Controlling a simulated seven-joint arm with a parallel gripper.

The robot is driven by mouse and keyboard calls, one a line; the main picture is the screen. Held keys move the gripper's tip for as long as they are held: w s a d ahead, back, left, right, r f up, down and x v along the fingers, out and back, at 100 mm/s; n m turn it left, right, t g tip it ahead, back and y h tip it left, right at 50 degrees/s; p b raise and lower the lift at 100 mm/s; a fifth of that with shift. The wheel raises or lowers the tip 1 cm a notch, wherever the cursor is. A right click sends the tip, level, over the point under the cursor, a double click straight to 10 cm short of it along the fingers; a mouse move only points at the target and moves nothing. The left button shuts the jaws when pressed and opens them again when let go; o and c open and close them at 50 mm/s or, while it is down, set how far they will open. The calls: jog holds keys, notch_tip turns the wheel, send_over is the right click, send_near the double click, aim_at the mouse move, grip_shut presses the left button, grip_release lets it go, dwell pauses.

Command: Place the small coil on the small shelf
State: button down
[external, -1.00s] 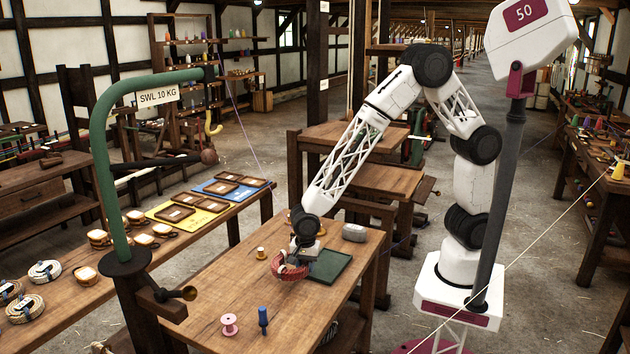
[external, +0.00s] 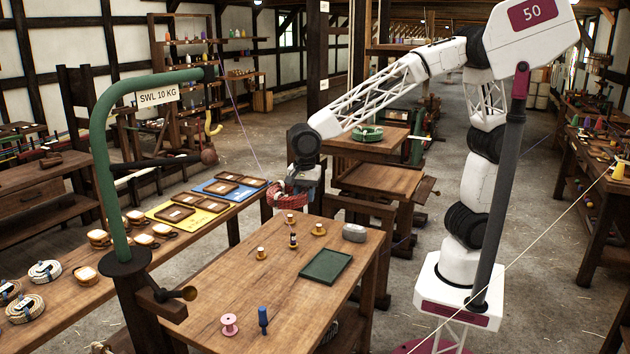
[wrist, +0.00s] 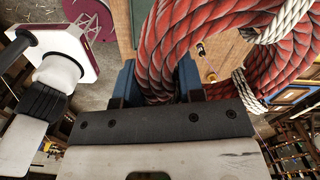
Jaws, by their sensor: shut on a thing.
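A red rope coil with white bindings (external: 272,194) hangs in the air above the far left end of the wooden table. My gripper (external: 289,190) is shut on one side of it. In the wrist view the coil's red strands (wrist: 160,50) pass between my gripper's two blue fingers (wrist: 158,85), and the rest of its loop spreads to the right. A wooden stand with stepped shelves stands behind the table, with an upper shelf (external: 345,140) and a lower shelf (external: 380,181). A green coil (external: 367,133) lies on the upper one. I cannot tell which shelf is the small one.
The table holds a dark green tray (external: 326,266), a grey box (external: 354,233), several small spools (external: 319,229), a pink spool (external: 229,324) and a blue-handled tool (external: 263,320). A green post with a hooked arm (external: 103,165) stands at the left. The lower shelf looks bare.

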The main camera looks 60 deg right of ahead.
notch_tip(320, 180, up, 21)
jog(key=w+d+m, duration=0.2)
jog(key=w+d, duration=0.4)
jog(key=d, duration=0.5)
jog(key=w+d+m, duration=0.3)
jog(key=w+d, duration=0.3)
jog(key=d, duration=0.5)
jog(key=w+d+m, duration=0.2)
jog(key=w+d, duration=0.4)
jog(key=d, duration=0.5)
jog(key=s+d+m, duration=0.2)
jog(key=d+m, duration=0.4)
jog(key=d, duration=3)
jog(key=shift+w+a+f, duration=0.15)
jog(key=shift+a+f, duration=0.05)
jog(key=shift+f, duration=1.15)
jog(key=shift+w+a+f, duration=0.1)
jog(key=shift+a+f, duration=0.05)
jog(key=shift+f, duration=1.15)
jog(key=shift+f, duration=3.1)
